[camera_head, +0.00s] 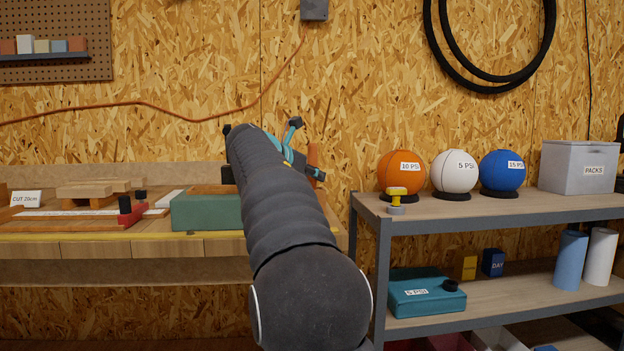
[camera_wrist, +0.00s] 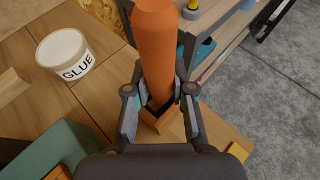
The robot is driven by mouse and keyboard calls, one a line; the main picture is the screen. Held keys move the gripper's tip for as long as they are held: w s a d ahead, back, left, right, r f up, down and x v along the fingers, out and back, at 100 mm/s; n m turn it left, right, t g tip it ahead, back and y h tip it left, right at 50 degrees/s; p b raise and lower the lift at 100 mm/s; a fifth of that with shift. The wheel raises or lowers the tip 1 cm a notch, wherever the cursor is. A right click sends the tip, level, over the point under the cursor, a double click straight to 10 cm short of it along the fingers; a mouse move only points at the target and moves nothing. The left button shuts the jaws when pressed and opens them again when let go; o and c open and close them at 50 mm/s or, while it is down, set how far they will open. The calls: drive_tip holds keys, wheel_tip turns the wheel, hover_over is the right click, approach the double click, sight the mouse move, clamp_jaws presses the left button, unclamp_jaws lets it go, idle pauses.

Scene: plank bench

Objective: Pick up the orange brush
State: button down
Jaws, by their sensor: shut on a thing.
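The orange brush (camera_wrist: 155,45) is between the two fingers of my gripper (camera_wrist: 160,96) in the wrist view. The fingers are shut on it, one on each side. Its thick orange body rises toward the top of that view. Below the fingers is an orange-brown part with a dark patch (camera_wrist: 161,118); I cannot tell whether it belongs to the brush or touches the bench. In the head view, my gripper (camera_head: 300,158) is partly behind my arm, and a narrow strip of the orange brush (camera_head: 313,157) shows beside it.
A white glue tub (camera_wrist: 63,53) stands left of the brush on the bench. A green box (camera_head: 207,211) is left of my arm. The shelf unit (camera_head: 500,215) at right holds orange, white and blue balls and a yellow-topped object (camera_head: 396,200). Floor shows beyond the bench edge.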

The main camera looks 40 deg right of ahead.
wheel_tip(320, 180, up, 9)
drive_tip(key=p, duration=0.2)
drive_tip(key=shift+f+p, duration=0.2)
drive_tip(key=shift+p, duration=0.2)
drive_tip(key=shift+r, duration=0.15)
idle(0.3)
